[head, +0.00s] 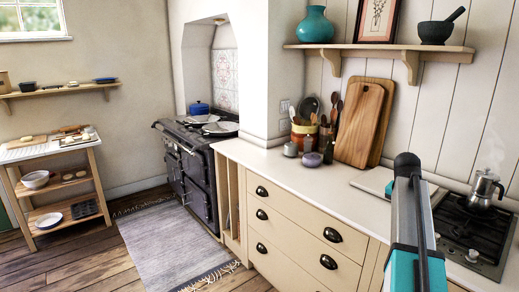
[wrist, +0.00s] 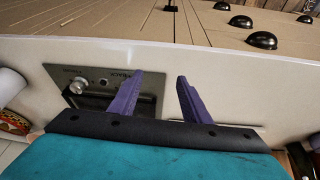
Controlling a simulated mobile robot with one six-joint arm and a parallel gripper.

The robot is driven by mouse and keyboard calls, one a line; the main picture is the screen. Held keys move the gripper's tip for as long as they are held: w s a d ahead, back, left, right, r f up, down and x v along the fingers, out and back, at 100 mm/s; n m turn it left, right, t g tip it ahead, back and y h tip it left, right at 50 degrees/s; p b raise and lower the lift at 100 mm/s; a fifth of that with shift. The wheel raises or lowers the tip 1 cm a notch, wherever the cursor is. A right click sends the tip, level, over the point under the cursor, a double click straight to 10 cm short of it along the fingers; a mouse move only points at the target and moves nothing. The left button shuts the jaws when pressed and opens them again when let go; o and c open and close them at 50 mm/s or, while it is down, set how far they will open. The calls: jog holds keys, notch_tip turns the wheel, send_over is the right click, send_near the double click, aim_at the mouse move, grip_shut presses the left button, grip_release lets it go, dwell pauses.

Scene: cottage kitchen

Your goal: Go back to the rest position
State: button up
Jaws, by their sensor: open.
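My gripper (wrist: 161,76) shows in the wrist view as two purple fingers, spread apart with nothing between them. The fingers are above the white counter (wrist: 220,70). The left finger overlaps the edge of the dark hob panel (wrist: 90,77) with a silver knob. In the head view my arm rises at the lower right, in front of the counter; the gripper's fingers cannot be made out there.
The hob (head: 472,230) carries a moka pot (head: 483,188) right of my arm. Cutting boards (head: 360,125) and utensils stand at the counter's back. A shelf (head: 375,48) hangs above. Drawers (head: 295,232) front the counter. The rug (head: 170,245) and floor at left are clear.

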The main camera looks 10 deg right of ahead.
jog(key=a+f+n+y, duration=0.2)
jog(key=a+f+n, duration=0.4)
jog(key=a+f, duration=1.5)
jog(key=s+a+f+n+g+y, duration=0.1)
jog(key=s+a+f+n, duration=0.2)
jog(key=s+a+f, duration=0.35)
jog(key=s+a+f+n, duration=0.3)
jog(key=a+f, duration=0.5)
jog(key=a, duration=0.4)
jog(key=s+a+f+g, duration=0.1)
jog(key=s+f+g, duration=0.2)
jog(key=s+f, duration=0.7)
jog(key=s+a+f+g, duration=0.1)
jog(key=s+f+g, duration=0.2)
jog(key=s+f, duration=0.7)
jog(key=s, duration=0.8)
jog(key=shift+a+f+n+y, duration=0.15)
jog(key=shift+a+n+y, duration=0.05)
jog(key=shift+n+y, duration=0.1)
jog(key=c, duration=0.3)
